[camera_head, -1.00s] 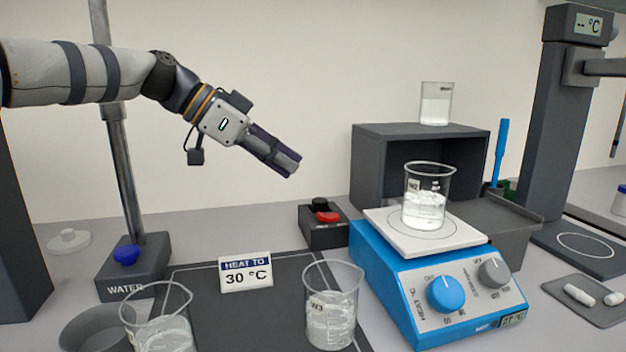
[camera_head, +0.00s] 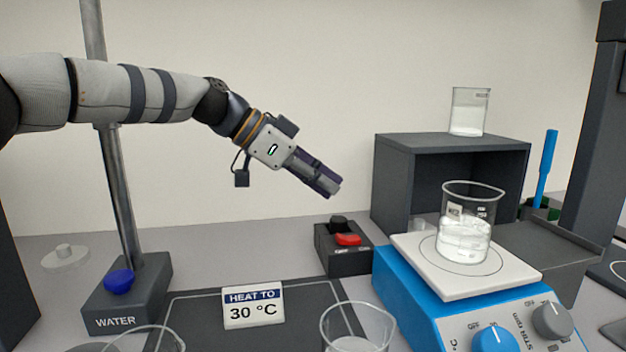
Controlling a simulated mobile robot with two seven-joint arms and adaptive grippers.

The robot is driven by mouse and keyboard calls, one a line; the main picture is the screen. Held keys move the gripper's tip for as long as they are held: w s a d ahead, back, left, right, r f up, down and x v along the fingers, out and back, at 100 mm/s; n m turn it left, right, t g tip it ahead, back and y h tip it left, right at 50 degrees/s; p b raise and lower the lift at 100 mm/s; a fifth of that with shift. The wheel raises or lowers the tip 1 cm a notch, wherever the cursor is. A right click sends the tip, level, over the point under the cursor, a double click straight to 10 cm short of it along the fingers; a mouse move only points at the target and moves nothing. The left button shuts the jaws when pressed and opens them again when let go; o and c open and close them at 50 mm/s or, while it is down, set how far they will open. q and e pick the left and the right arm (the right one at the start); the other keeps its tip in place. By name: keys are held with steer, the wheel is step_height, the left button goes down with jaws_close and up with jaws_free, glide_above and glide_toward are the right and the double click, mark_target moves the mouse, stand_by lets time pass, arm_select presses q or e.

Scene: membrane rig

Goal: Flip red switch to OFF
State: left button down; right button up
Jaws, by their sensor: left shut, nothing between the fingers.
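The red switch (camera_head: 348,240) is a small red rocker on top of a dark box (camera_head: 345,262) at the back of the bench, right of the middle. A black knob-like part (camera_head: 338,221) stands behind it on the same box. Small labels on the box are too small to read, so I cannot tell the switch position. My left gripper (camera_head: 332,188) reaches in from the left with its fingers shut and empty. It hangs in the air above the switch, a little to its left, pointing down and right, not touching. My right gripper is not in view.
A blue hotplate (camera_head: 408,302) with a glass beaker (camera_head: 466,225) stands right of the switch box. A dark shelf (camera_head: 392,185) is behind it. A "HEAT TO 30 °C" sign (camera_head: 252,305) and a beaker (camera_head: 357,330) are in front. A WATER stand (camera_head: 130,295) is left.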

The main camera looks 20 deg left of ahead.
mark_target(338, 238)
arm_select(q)
steer(key=x, duration=0.4)
steer(key=shift+f, duration=0.1)
steer(key=f, duration=0.2)
steer(key=shift+s+a+f, duration=0.15)
steer(key=shift+a+f, duration=0.1)
steer(key=shift+f, duration=0.15)
steer(key=shift+s+a+f, duration=0.1)
steer(key=shift+a+f, duration=0.05)
steer(key=shift+f, duration=0.35)
